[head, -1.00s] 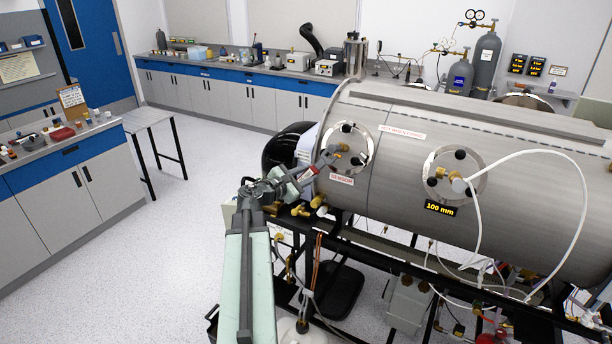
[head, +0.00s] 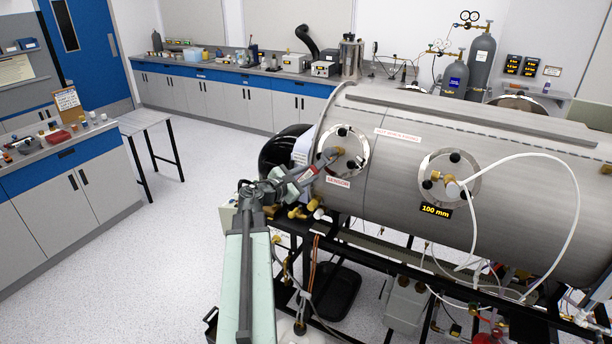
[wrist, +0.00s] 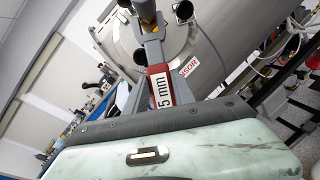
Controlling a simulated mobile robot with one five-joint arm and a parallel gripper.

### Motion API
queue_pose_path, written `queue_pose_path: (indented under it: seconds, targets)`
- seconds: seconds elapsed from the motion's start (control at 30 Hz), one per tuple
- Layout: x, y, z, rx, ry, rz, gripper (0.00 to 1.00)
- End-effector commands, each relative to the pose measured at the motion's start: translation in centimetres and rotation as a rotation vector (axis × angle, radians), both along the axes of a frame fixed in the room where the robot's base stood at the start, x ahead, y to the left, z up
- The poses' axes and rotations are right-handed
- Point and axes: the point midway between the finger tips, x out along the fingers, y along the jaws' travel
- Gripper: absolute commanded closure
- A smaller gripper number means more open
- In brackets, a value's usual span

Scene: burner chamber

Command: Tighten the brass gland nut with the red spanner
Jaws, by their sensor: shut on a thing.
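The red spanner (head: 309,173) is in my gripper (head: 289,183), pointing up and right to the left round port of the steel chamber. The wrist view shows its red handle marked "5 mm" (wrist: 161,88) and its grey forked head (wrist: 152,48). The brass gland nut (head: 339,152) sits at the middle of that port. It also shows at the top of the wrist view (wrist: 147,12). The spanner's head is at the nut and overlaps it in both views. I cannot tell how fully the jaw seats around it. My gripper is shut on the handle.
The steel chamber (head: 400,187) fills the right side, with black knobs around the port and a "SENSOR" label (head: 338,183) below it. A second port (head: 449,180) carries a white hose. Brass fittings (head: 297,211) lie close below my gripper. The floor at left is clear.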

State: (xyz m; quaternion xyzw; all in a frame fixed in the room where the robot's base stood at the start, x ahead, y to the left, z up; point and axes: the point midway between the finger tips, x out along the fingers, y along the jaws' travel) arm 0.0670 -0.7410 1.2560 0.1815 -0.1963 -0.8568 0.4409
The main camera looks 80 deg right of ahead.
Motion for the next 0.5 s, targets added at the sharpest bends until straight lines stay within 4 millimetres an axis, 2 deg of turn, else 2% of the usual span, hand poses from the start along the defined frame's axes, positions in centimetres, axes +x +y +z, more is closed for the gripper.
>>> queue_pose_path:
  seconds: [0.5]
  targets:
    - [-0.44,-0.1,0.44,0.0,0.0,0.0,1.0]
